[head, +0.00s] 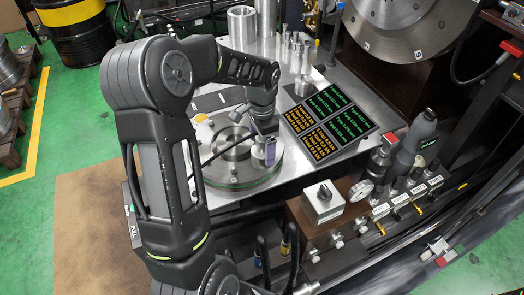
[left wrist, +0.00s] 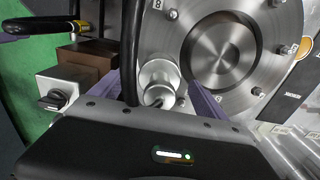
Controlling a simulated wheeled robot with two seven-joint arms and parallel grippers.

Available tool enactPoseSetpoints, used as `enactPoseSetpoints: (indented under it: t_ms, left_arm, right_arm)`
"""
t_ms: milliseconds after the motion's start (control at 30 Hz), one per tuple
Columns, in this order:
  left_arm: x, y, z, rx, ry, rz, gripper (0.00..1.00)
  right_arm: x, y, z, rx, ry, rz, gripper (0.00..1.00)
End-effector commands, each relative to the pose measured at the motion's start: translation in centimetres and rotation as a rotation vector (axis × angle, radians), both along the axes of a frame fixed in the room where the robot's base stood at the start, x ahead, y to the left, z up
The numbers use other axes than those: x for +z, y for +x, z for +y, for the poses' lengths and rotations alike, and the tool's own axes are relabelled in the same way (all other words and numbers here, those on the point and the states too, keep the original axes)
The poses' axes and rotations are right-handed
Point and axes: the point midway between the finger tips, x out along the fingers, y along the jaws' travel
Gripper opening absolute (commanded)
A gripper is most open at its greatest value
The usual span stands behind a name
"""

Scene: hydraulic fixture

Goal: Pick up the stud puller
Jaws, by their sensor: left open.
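A silver cylindrical tool with a black hose, which looks like the stud puller (left wrist: 158,78), stands at the edge of a round steel flange (left wrist: 262,50) in the left wrist view. In the head view the stud puller (head: 270,156) shows only partly below my left gripper (head: 264,148). My left gripper also shows in the left wrist view (left wrist: 167,88), its purple fingers open on either side of the tool. I cannot tell whether they touch it. The flange also shows in the head view (head: 240,183), partly behind my left arm. My right gripper is not in view.
A dark display panel (head: 330,124) with green and orange text lies right of the flange. A box with a black knob (head: 322,202) and a valve manifold stand at the front right. Metal cylinders (head: 242,24) stand at the back of the table.

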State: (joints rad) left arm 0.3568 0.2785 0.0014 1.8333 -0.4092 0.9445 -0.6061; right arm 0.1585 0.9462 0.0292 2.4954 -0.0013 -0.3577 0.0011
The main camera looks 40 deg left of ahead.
Motion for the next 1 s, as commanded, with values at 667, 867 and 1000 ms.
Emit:
enactPoseSetpoints:
  t_ms: [667, 867, 1000]
  left_arm:
    - [-2.5, 0.0, 0.0, 0.000, 0.000, 0.000, 0.85]
    - [-2.4, 0.0, 0.0, 0.000, 0.000, 0.000, 0.81]
    - [-2.4, 0.0, 0.0, 0.000, 0.000, 0.000, 0.69]
  right_arm:
    - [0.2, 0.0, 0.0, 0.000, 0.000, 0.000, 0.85]
    - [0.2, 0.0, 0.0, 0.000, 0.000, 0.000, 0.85]
    - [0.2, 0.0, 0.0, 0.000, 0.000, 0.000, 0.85]
